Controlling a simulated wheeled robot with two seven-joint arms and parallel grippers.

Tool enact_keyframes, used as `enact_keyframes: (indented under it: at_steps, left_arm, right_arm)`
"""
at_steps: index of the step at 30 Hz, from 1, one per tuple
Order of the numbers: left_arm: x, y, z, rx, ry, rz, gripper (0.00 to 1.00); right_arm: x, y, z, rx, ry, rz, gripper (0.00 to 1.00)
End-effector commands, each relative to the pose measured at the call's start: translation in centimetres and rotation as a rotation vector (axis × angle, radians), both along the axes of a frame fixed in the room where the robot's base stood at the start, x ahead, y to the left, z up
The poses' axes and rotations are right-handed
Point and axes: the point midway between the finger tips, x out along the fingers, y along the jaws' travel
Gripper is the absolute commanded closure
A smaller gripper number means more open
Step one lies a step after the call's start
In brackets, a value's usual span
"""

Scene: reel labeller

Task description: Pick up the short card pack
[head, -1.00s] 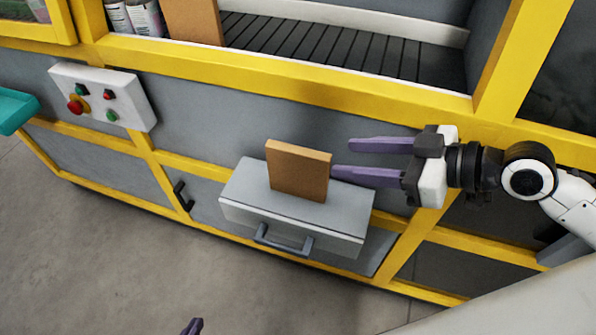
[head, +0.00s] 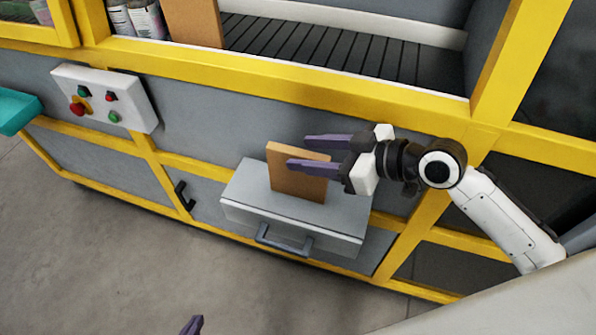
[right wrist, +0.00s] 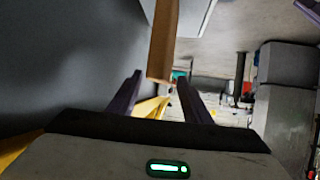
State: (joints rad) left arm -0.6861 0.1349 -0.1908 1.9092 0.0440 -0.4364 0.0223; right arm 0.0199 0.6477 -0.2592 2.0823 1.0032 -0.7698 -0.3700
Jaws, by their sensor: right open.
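A brown card pack (head: 296,187) stands upright on the grey drawer (head: 245,190) in the head view. My right gripper (head: 297,152) is open, with its purple fingers pointing left at the pack's upper part. The lower finger passes in front of the pack and the other is behind its top edge. In the right wrist view the pack (right wrist: 163,42) shows between the open fingertips, and I cannot tell whether they touch it. Only a purple tip of my left gripper (head: 192,325) shows at the bottom edge, away from the pack.
The drawer has a handle (head: 283,243) in front. Above runs a yellow frame bar (head: 300,85). Another brown pack (head: 193,22) and cans (head: 145,20) stand in the bay by the ribbed floor. A button box (head: 104,98) is at left. The floor in front is clear.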

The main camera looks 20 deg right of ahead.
Motion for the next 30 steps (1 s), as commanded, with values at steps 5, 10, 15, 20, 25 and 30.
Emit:
enact_keyframes:
  at_steps: [5,10,15,20,25,30]
  left_arm:
    - [0.0,0.0,0.0,0.0,0.0,0.0,1.0]
    - [0.0,0.0,0.0,0.0,-0.001,0.0,1.0]
    - [0.0,0.0,0.0,0.0,-0.001,-0.001,1.0]
    - [0.0,0.0,0.0,0.0,-0.001,0.0,1.0]
    - [0.0,0.0,0.0,0.001,0.0,-0.001,1.0]
    - [0.0,0.0,0.2,0.001,0.0,-0.001,1.0]
  right_arm:
    - [0.1,0.1,-0.1,0.0,0.001,0.001,0.55]
    - [0.1,0.1,-0.1,-0.001,0.001,0.0,0.76]
    - [0.0,0.1,-0.1,0.0,0.001,0.001,1.0]
    - [0.0,0.1,-0.1,0.0,0.0,0.001,1.0]
    - [0.1,0.1,0.1,-0.001,-0.001,0.0,1.0]
    - [0.1,0.1,2.2,-0.003,-0.007,0.002,1.0]
